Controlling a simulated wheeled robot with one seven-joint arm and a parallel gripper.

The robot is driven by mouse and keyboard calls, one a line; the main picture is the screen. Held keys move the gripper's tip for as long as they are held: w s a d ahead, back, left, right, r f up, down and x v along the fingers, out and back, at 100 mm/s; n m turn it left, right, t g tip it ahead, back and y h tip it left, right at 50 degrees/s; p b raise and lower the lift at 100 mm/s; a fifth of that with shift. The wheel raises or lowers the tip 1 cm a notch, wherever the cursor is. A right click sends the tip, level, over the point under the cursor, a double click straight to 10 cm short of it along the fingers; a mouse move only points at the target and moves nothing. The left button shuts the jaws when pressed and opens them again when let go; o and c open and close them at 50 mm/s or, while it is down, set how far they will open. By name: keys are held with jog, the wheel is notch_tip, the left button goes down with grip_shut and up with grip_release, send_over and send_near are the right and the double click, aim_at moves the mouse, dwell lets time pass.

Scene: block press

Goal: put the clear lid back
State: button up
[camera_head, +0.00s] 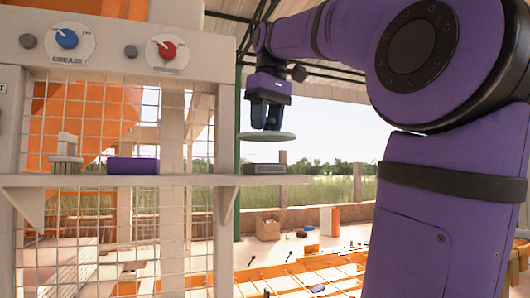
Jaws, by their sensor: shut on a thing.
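My gripper (266,124) points down at the upper middle of the view, at the end of my purple arm. It is shut on a thin, round, pale grey-green disc, the clear lid (266,136), which it holds roughly level. The lid hangs above a low grey block (265,169) at the right end of a pale shelf (205,180). A gap shows between the lid and the block. How the fingers grip the lid is too small to tell.
On the shelf to the left are a purple block (133,165) and a grey-white brush-like thing (66,150). A panel above carries a blue knob (66,38) and a red knob (167,49). A wire grid (85,110) stands behind the shelf. A cardboard box (267,229) is on the floor beyond.

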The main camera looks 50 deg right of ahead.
jog(key=w+d, duration=0.2)
jog(key=d, duration=0.1)
jog(key=w+d, duration=0.3)
jog(key=w+d+f, duration=0.1)
jog(key=w+d, duration=0.1)
jog(key=shift+w+d+f, duration=0.1)
jog(key=shift+w+d, duration=0.15)
jog(key=shift+d, duration=0.15)
jog(key=shift+f, duration=1.7)
jog(key=o, duration=1)
jog(key=shift+f, duration=0.15)
jog(key=shift+s+a+r, duration=0.1)
jog(key=shift+s+r, duration=0.05)
jog(key=shift+r, duration=1.15)
jog(key=shift+s+d+r, duration=0.1)
jog(key=shift+s+r, duration=0.05)
jog(key=shift+r, duration=1.15)
jog(key=shift+s+a+r, duration=0.1)
jog(key=shift+s+r, duration=0.05)
jog(key=shift+r, duration=1.15)
jog(key=shift+s, duration=0.1)
